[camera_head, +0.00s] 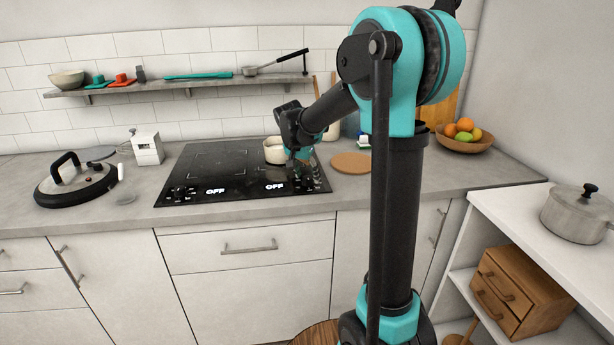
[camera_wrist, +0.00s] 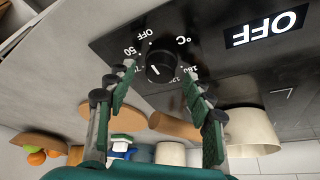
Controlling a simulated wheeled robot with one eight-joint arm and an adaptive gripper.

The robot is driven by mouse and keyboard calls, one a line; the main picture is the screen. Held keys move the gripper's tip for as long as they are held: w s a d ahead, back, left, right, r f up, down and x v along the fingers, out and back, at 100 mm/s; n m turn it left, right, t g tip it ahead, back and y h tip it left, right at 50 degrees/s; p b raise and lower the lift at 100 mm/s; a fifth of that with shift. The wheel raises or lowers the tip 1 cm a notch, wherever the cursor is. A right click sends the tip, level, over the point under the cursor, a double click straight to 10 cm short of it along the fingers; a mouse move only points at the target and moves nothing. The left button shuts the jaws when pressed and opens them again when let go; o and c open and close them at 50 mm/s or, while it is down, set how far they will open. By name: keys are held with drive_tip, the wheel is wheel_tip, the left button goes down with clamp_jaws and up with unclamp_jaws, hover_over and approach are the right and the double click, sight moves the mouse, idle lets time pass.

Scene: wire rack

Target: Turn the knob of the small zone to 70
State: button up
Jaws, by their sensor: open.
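The black cooktop (camera_head: 205,160) has two displays that both read OFF, a left one (camera_head: 215,191) and a right one (camera_head: 274,186). In the wrist view, which is upside down, a round black knob (camera_wrist: 160,67) has a short white mark and a ring of numbers with OFF, 50 and °C legible. The 70 is partly covered by a finger. A display reading OFF (camera_wrist: 265,29) is beside this knob. My gripper (camera_wrist: 158,74) is open, its green-padded fingers on either side of the knob with gaps; contact is not visible.
A cream pot (camera_head: 274,150) stands at the back right of the cooktop, close to my gripper. A round wooden board (camera_head: 351,162) lies to the right. A lidded black pan (camera_head: 75,184) is on the left counter. A fruit bowl (camera_head: 464,140) is far right.

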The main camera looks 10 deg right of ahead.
drive_tip(key=shift+w+d+f, duration=0.1)
drive_tip(key=shift+f, duration=0.25)
drive_tip(key=shift+c, duration=0.3)
drive_tip(key=c, duration=1.1)
